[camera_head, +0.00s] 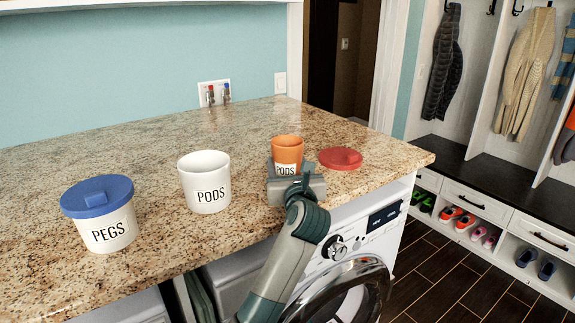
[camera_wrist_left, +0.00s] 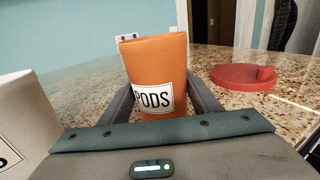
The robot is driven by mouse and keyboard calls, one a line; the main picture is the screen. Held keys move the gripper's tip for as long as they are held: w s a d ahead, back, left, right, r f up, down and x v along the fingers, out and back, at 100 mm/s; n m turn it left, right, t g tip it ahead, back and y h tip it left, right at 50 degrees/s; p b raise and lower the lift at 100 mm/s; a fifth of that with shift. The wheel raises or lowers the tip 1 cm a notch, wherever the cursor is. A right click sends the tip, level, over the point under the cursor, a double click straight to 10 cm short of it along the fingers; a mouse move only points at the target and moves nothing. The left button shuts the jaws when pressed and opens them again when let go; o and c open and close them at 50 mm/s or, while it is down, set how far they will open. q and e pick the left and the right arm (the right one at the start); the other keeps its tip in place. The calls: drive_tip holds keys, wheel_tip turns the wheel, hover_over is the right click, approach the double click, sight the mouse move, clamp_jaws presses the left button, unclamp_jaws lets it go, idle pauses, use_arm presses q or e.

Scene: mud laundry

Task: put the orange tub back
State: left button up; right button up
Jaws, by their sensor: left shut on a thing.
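The orange tub (camera_head: 287,150), labelled PODS, is upright and open-topped near the counter's right front. It also shows in the left wrist view (camera_wrist_left: 157,70). My left gripper (camera_head: 286,168) is shut on it, with one finger on each side. The gripper hides the tub's lower part, so I cannot tell whether its base touches the counter. A red lid (camera_head: 340,158) with a knob lies flat on the counter just right of the tub. A white tub (camera_head: 204,182), also labelled PODS, stands open to the left. My right gripper is not in view.
A white PEGS tub (camera_head: 107,232) with a blue lid (camera_head: 97,194) stands at the far left of the granite counter (camera_head: 150,147). The counter behind the tubs is clear. A washing machine (camera_head: 345,275) is below the front edge. A shoe bench (camera_head: 480,175) stands right.

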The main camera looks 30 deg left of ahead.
use_arm(q)
drive_tip(key=o, duration=0.9)
drive_tip(key=shift+o, duration=1)
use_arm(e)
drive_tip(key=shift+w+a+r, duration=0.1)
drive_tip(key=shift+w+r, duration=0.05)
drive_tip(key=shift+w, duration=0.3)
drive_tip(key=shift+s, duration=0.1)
use_arm(q)
drive_tip(key=shift+s+d, duration=0.25)
drive_tip(key=b+v, duration=0.2)
drive_tip(key=v, duration=0.8)
drive_tip(key=shift+s+d+b, duration=0.1)
drive_tip(key=shift+b, duration=0.2)
drive_tip(key=shift+s+d, duration=0.35)
drive_tip(key=shift+s, duration=0.05)
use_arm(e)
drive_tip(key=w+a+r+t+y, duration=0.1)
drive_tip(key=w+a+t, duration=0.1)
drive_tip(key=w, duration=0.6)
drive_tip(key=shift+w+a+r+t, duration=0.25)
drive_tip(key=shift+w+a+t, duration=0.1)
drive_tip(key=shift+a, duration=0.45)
